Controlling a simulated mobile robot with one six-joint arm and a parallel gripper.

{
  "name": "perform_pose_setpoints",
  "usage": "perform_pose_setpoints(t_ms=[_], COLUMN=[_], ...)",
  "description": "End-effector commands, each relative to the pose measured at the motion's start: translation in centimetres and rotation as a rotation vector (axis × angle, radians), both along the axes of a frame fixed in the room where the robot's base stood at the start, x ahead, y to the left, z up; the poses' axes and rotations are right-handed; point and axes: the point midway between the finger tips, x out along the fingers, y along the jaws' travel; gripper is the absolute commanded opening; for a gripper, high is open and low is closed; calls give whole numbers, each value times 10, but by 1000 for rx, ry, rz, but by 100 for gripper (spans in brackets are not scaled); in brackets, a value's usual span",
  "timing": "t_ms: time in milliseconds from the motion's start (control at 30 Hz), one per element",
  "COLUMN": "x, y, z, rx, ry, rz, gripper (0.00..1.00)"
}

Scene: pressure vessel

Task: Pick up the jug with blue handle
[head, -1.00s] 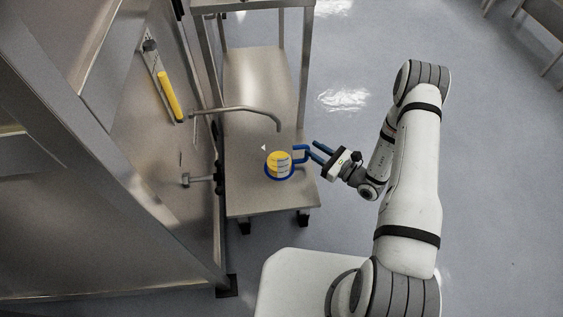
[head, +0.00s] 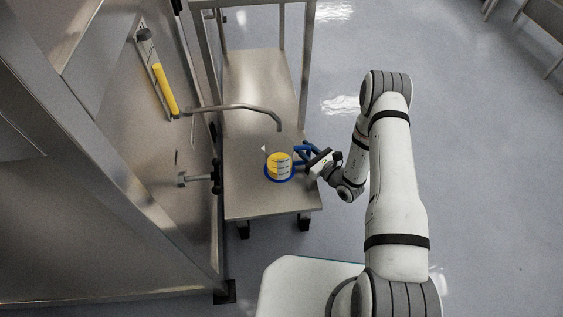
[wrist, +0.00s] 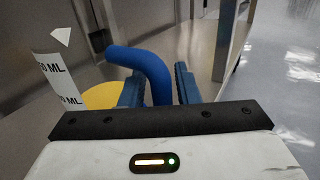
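The jug (head: 279,168) stands upright on the metal cart's lower shelf, with yellow contents and a blue rim. Its blue handle (wrist: 150,62) points right, toward my gripper. My gripper (head: 305,154) is at the handle, to the right of the jug. In the wrist view the handle passes between the two blue fingers of my gripper (wrist: 160,92), which stand apart with gaps beside the handle. The jug's clear wall with ML markings (wrist: 55,80) shows at the left there. The handle's lower part is hidden by my gripper.
The metal cart shelf (head: 255,205) is otherwise clear around the jug. A bent metal pipe (head: 240,107) reaches over the shelf from the steel vessel wall (head: 140,130) at left. A cart post stands at the shelf's far right. Open floor lies to the right.

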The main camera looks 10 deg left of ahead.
Motion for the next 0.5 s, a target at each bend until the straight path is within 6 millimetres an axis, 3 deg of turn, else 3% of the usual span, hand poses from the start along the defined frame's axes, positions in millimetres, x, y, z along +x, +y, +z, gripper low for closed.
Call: perform_pose_setpoints(t_ms=[167, 500], x=[0, 0], y=[0, -1], z=[1, 0], rx=[0, 0], ry=[0, 0], rz=[0, -1], gripper=[28, 0])
